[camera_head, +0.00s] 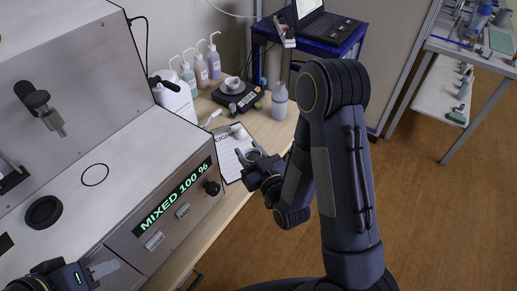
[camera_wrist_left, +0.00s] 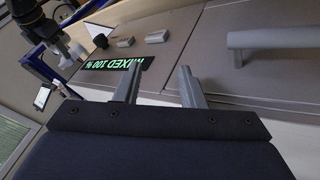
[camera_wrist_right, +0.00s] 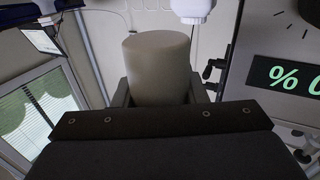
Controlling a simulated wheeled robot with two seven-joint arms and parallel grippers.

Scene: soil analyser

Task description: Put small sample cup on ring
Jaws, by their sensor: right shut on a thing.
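The small sample cup (camera_wrist_right: 158,68) is a plain grey-beige cylinder between the fingers of my right gripper (camera_wrist_right: 160,95), filling the gap. In the head view the cup (camera_head: 253,154) is small and partly hidden by my right gripper (camera_head: 248,160), which holds it beside the analyser's front, above the clipboard. My left gripper (camera_head: 103,269) is low at the left, by the analyser's front. In the left wrist view its fingers (camera_wrist_left: 160,88) stand apart and empty.
The analyser's front display (camera_head: 172,200) reads MIXED 100 %. A black round part (camera_head: 44,211) lies near the ring. A dark dispenser (camera_head: 40,105) juts from the analyser's upright wall. A clipboard (camera_head: 228,148), a black scale (camera_head: 238,95) and several bottles (camera_head: 200,68) occupy the bench.

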